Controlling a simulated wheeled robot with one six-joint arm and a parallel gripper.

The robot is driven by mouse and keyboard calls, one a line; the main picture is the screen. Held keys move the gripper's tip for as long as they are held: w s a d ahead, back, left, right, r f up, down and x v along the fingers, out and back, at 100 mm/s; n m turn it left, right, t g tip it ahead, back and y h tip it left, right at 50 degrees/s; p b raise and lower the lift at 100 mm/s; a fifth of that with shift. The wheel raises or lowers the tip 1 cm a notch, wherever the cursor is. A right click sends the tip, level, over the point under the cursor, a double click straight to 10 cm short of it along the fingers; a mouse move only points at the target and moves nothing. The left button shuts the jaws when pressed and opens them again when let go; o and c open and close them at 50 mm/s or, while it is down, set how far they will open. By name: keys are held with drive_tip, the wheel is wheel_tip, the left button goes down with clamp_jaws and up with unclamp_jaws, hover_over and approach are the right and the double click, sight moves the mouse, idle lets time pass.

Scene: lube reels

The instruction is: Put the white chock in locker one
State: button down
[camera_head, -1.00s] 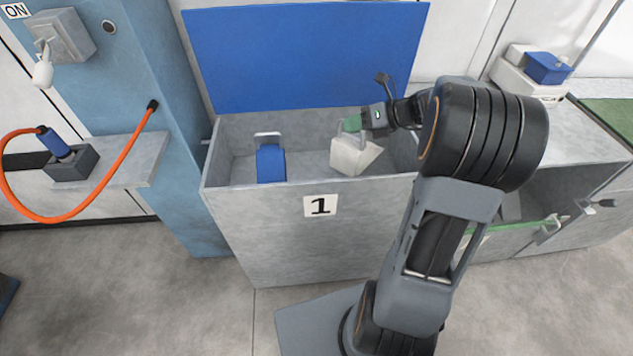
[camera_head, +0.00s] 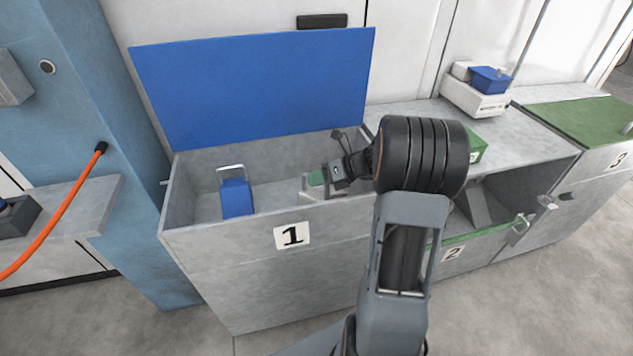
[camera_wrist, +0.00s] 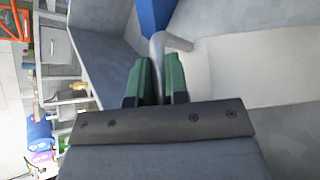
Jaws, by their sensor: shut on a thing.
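Locker one (camera_head: 215,275) is a grey bin with its blue lid (camera_head: 255,90) raised and a "1" label (camera_head: 292,235) on its front. The white chock (camera_head: 310,188) is inside the locker's opening, mostly hidden by the front wall and my gripper. My gripper (camera_head: 318,178) is shut on the chock's handle; in the wrist view the green fingers (camera_wrist: 157,80) close on the grey handle bar (camera_wrist: 158,50), with the pale chock body (camera_wrist: 235,68) beyond. A blue chock (camera_head: 236,198) with a handle stands in the locker to the left.
An orange hose (camera_head: 65,215) hangs at the left.

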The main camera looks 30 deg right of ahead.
drive_tip(key=c, duration=1.1)
unclamp_jaws()
drive_tip(key=shift+f, duration=0.15)
drive_tip(key=shift+d, duration=0.1)
drive_tip(key=p+v, duration=0.3)
drive_tip(key=v, duration=0.8)
drive_tip(key=s+a+n+g+h, duration=0.1)
drive_tip(key=s+a+n+h, duration=0.2)
drive_tip(key=a+n, duration=0.3)
drive_tip(key=s+a+n+g+h, duration=0.1)
drive_tip(key=s+a+n+h, duration=0.3)
drive_tip(key=n, duration=1.2)
drive_tip(key=s+a+r+n+g+h, duration=0.1)
drive_tip(key=s+a+n+h, duration=0.2)
drive_tip(key=s+a+n, duration=0.2)
drive_tip(key=shift+s+a+n+g+h, duration=0.1)
drive_tip(key=shift+a+n, duration=0.45)
drive_tip(key=shift+n, duration=0.5)
drive_tip(key=shift+s+a+n+g+h, duration=0.1)
drive_tip(key=shift+a+n, duration=0.4)
drive_tip(key=shift+n, duration=0.5)
drive_tip(key=shift+s+a+n+g+h, duration=0.1)
drive_tip(key=shift+a+n, duration=0.45)
drive_tip(key=shift+n, duration=0.5)
